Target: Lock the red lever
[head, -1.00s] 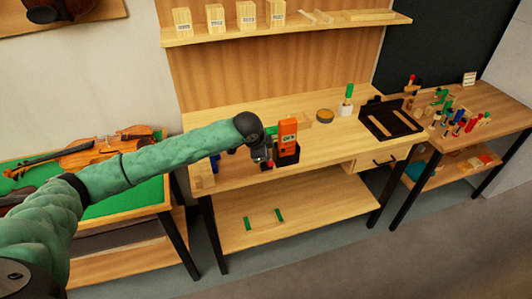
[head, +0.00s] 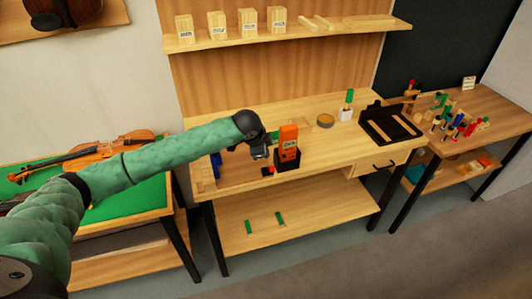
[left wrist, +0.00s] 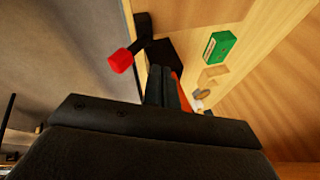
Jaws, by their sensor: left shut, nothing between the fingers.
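The red lever is a red knob (head: 268,171) on a dark arm, low beside a black holder near the bench's front edge. In the left wrist view, the red knob (left wrist: 121,60) is at the end of a black arm, left of and apart from my fingers. My left gripper (head: 262,153) is above the knob in the head view, shut and empty. Its closed fingers (left wrist: 165,84) show in the left wrist view. An orange device (head: 288,138) stands upright in the black holder (head: 287,160), just right of my gripper. My right gripper is out of view.
A violin (head: 85,155) lies on a green-topped table (head: 125,190) at left. A black tray (head: 390,125), a round tin (head: 325,121) and a white cup (head: 345,114) stand farther right on the bench (head: 335,150). A shelf (head: 300,31) hangs above.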

